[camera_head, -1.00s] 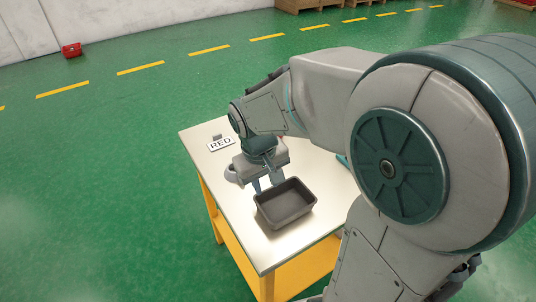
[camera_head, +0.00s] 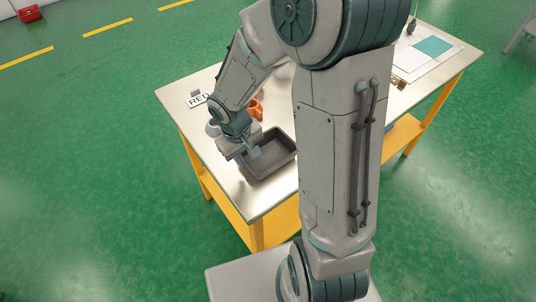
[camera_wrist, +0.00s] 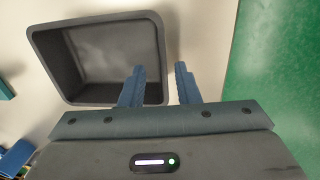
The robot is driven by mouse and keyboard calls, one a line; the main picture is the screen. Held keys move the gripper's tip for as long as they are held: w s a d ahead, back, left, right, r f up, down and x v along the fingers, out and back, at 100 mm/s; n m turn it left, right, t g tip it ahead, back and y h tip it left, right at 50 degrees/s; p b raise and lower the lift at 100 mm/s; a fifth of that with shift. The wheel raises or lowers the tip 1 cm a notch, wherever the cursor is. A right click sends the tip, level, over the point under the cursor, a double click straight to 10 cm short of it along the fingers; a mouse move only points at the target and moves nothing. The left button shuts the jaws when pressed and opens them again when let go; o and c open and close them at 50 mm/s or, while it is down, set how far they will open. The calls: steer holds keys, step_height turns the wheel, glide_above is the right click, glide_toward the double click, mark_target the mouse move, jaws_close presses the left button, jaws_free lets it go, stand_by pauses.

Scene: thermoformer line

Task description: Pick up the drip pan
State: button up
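The drip pan is a dark grey, open rectangular tray (camera_head: 274,156) on the light tabletop, partly hidden by my arm in the head view. It fills the upper left of the wrist view (camera_wrist: 105,60) and looks empty. My gripper (camera_head: 246,156) is at the pan's left side in the head view. In the wrist view my gripper (camera_wrist: 160,72) is open, with a clear gap between its two blue fingers. The left finger overlaps the pan's inside and the right finger is outside its right wall. Contact with the wall cannot be told.
The table (camera_head: 180,112) has yellow legs. A white sheet with a teal patch (camera_head: 433,46) lies at the far right. Green floor surrounds the table.

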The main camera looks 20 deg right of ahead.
mark_target(247, 162)
step_height(247, 162, down, 4)
steer(key=shift+s+d+r, duration=0.1)
steer(key=shift+r, duration=0.1)
jaws_close()
steer(key=shift+r, duration=0.2)
step_height(247, 162, up, 4)
steer(key=shift+r, duration=0.15)
steer(key=s+d+r+p, duration=0.1)
steer(key=s+d+r, duration=0.5)
steer(key=s, duration=0.3)
steer(key=shift+s+d+r, duration=0.2)
steer(key=shift+d, duration=0.4)
